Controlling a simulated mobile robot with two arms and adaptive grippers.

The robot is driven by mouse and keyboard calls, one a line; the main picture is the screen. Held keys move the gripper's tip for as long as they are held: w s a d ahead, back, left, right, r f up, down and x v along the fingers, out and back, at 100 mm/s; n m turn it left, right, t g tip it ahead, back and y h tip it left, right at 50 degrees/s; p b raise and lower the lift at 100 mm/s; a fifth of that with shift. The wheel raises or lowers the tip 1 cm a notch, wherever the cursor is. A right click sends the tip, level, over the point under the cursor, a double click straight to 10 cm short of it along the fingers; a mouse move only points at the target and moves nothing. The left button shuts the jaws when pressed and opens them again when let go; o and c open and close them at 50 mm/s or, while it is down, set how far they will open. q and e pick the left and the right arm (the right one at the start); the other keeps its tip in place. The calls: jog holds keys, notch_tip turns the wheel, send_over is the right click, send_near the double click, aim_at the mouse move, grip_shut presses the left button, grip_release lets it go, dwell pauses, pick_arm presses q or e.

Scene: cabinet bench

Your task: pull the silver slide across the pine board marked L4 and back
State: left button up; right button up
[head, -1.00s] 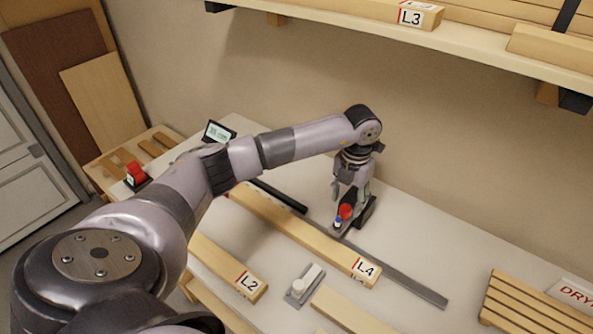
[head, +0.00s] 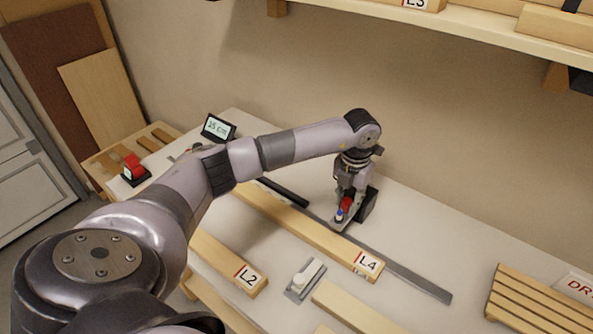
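The pine board marked L4 (head: 305,232) lies slantwise on the white bench, its label at the near right end. A long grey rail (head: 405,276) runs along its far side. A small slide (head: 342,224) with a grey base, a red knob and a blue-and-white part stands by the far edge of the board, partly hidden by my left gripper. My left gripper (head: 349,201) points down over the slide, its fingers close about the red knob. I cannot tell whether they grip it. My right gripper is out of view.
A board marked L2 (head: 225,260) lies nearer, with a grey block with a white handle (head: 306,279) to its right. A small display (head: 218,128) and a red device (head: 133,168) stand at the left. A slatted rack (head: 535,305) is at the right; a shelf (head: 480,35) hangs above.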

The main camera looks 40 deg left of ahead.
pick_arm(q)
jog(key=shift+c, duration=1.4)
jog(key=shift+s, duration=0.3)
jog(key=p, duration=0.3)
send_near(327, 241)
jog(key=shift+w+a+f, duration=0.1)
jog(key=shift+w+f, duration=0.4)
jog(key=shift+w, duration=0.25)
jog(key=shift+w+f, duration=0.5)
jog(key=shift+w, duration=0.2)
jog(key=shift+s, duration=1.55)
jog(key=shift+f, duration=0.1)
